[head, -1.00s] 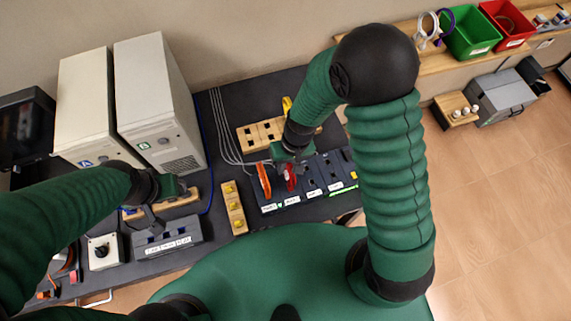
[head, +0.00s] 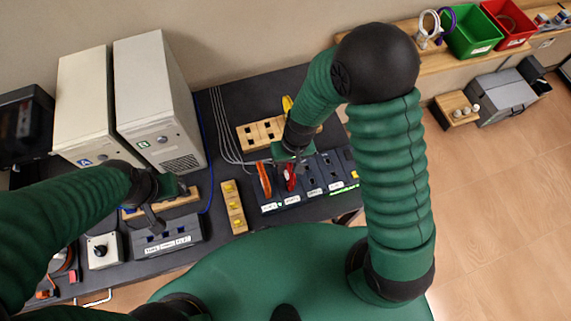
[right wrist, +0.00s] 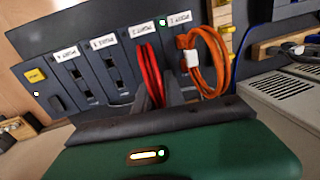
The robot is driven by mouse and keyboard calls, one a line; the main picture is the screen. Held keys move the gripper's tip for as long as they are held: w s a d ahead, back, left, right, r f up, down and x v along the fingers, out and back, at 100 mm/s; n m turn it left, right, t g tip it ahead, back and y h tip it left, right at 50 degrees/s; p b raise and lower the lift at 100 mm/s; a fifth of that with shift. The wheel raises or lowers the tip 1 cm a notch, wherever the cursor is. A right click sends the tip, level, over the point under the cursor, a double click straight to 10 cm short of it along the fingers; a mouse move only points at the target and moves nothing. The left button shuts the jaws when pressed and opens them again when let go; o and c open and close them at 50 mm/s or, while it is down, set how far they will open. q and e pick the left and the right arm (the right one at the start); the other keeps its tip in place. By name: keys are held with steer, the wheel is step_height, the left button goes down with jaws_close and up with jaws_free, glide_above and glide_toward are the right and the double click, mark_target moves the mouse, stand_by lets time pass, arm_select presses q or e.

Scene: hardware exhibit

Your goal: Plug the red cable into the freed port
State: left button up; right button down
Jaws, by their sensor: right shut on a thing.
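The dark port panel (head: 312,190) stands on the table. The orange cable (right wrist: 208,60) is a loop at the port labelled 1, and it also shows in the head view (head: 264,179). The red cable (right wrist: 149,66) hangs as a loop in front of port 2; it also shows in the head view (head: 289,178). My right gripper (right wrist: 172,92) is shut on the red cable close to the panel. Its plug end is hidden, so I cannot tell whether it is seated. Ports 3 and 4 show dark slots without cables. My left gripper (head: 168,205) is open and empty above a grey labelled box.
A wooden block with square holes (head: 262,134) stands behind the panel. A wooden strip with yellow parts (head: 234,207) lies left of it. Two beige computer towers (head: 150,100) stand at the back left. The grey labelled box (head: 168,238) is below my left gripper.

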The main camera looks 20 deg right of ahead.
steer(key=c, duration=0.7)
jaws_free()
stand_by(0.4)
steer(key=r+p, duration=0.4)
steer(key=r, duration=0.1)
steer(key=d+r+p, duration=0.1)
steer(key=r+p, duration=0.1)
steer(key=shift+d+r, duration=0.1)
steer(key=shift+r, duration=0.2)
steer(key=shift+f, duration=0.1)
